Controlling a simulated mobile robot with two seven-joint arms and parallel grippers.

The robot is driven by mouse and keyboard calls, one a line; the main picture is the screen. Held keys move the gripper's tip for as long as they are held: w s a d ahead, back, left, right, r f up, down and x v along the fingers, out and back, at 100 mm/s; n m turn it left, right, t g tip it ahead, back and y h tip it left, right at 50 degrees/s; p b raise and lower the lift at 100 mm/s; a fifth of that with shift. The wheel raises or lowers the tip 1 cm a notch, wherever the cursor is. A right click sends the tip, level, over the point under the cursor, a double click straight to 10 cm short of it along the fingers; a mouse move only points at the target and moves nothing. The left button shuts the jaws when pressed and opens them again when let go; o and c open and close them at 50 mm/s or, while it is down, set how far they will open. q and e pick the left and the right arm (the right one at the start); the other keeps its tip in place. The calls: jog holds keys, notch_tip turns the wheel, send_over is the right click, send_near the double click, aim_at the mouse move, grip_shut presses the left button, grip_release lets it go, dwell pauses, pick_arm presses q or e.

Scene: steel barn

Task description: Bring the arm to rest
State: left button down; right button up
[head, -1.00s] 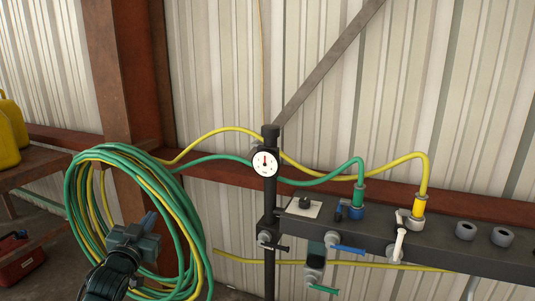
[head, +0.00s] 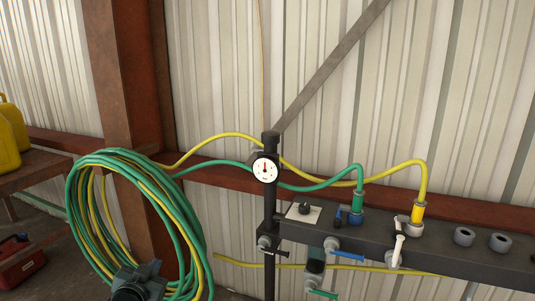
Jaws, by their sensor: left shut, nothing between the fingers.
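My left gripper (head: 143,274) is at the bottom left of the head view, in front of the lower part of a coil of green and yellow hose (head: 80,215). It is shut and empty, and the arm behind it is mostly cut off by the bottom edge. My right gripper is not in view.
A dark manifold bar (head: 445,250) with blue, white and green valve handles runs along the right. A round gauge (head: 265,169) sits on a dark post. Green and yellow hoses plug into the bar. A shelf with yellow jugs (head: 8,140) and a red toolbox (head: 20,265) are at left.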

pick_arm(q)
jog(key=s+d+f+g+h, duration=0.1)
jog(key=s+d+f, duration=0.3)
jog(key=s, duration=0.6)
jog(key=s+d+f+g+h, duration=0.1)
jog(key=s+d+f, duration=0.4)
jog(key=s, duration=0.6)
jog(key=s+d+f+g+h, duration=0.1)
jog(key=s+d+f, duration=0.4)
jog(key=s, duration=0.5)
jog(key=shift+s+d+n+g, duration=0.2)
jog(key=shift+s+n+g, duration=0.1)
jog(key=shift+g, duration=0.6)
